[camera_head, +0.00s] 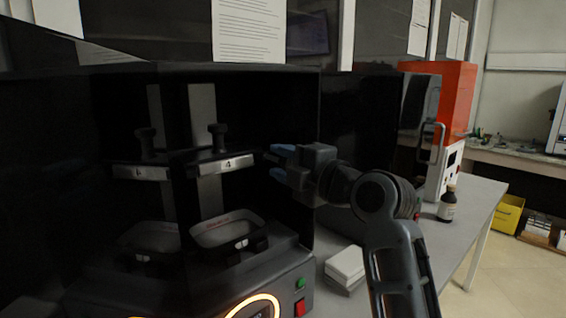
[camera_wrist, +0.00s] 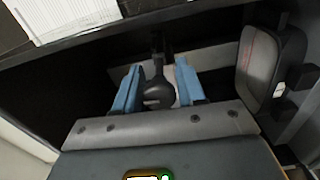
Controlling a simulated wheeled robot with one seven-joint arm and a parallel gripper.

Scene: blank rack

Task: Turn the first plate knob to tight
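Two dark plate knobs stand on top of clamp bars inside a black open-fronted cabinet, the right knob (camera_head: 217,137) above a label that reads like 4 and the left knob (camera_head: 147,143) beside it. I cannot tell from the labels which is the first. My gripper (camera_head: 272,161) has blue fingers and is at the cabinet's right side, to the right of the right knob and apart from it. In the wrist view my gripper (camera_wrist: 158,68) is open, with a dark round knob (camera_wrist: 158,93) showing between the fingers. No grip on it shows.
A pale tray (camera_head: 222,230) sits below the right knob, with another darker one (camera_head: 150,238) to its left. The cabinet's right wall (camera_head: 303,125) is close to my gripper. A brown bottle (camera_head: 447,203) and a white box (camera_head: 345,266) stand on the bench to the right.

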